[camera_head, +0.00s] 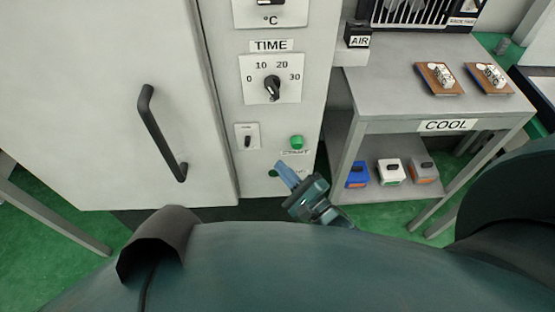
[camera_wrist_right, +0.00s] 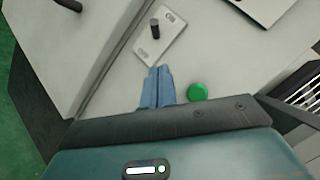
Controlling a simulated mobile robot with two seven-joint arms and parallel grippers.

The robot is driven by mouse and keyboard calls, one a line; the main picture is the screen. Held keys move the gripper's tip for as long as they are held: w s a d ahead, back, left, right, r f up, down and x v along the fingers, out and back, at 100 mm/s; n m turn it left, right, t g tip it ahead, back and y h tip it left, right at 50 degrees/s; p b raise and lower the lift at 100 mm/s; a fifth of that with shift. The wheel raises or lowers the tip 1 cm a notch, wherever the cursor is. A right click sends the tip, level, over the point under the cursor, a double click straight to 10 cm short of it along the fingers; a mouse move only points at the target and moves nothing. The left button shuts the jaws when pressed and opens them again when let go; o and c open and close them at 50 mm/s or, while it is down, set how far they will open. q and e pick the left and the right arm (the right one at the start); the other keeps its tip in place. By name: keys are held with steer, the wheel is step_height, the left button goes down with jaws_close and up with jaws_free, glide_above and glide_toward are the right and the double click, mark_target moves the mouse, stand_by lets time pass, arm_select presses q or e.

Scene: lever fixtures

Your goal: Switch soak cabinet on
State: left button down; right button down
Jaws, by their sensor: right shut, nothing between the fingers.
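The soak cabinet (camera_head: 120,90) stands at the left with a control strip on its right side. A small toggle switch (camera_head: 248,140) sits on a white plate low on the strip; it also shows in the right wrist view (camera_wrist_right: 155,28). A green button (camera_head: 297,142) is to its right, and shows in the right wrist view (camera_wrist_right: 197,92) just right of the fingers. My right gripper (camera_head: 283,170) is shut and empty, below the switch and button; its blue fingertips (camera_wrist_right: 157,84) point toward the panel. I cannot tell the gap to the panel. My left gripper is not in view.
A TIME dial (camera_head: 272,88) is above the switch. The cabinet's dark door handle (camera_head: 160,132) juts out at the left. A grey COOL table (camera_head: 400,95) stands at the right with small blocks on top and several coloured boxes on its lower shelf.

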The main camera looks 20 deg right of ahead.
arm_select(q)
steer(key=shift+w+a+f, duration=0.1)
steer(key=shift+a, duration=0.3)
arm_select(e)
steer(key=r+v, duration=0.1)
steer(key=v, duration=0.5)
steer(key=shift+s, duration=0.35)
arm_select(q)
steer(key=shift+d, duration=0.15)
arm_select(e)
steer(key=shift+f, duration=0.1)
steer(key=shift+a, duration=0.1)
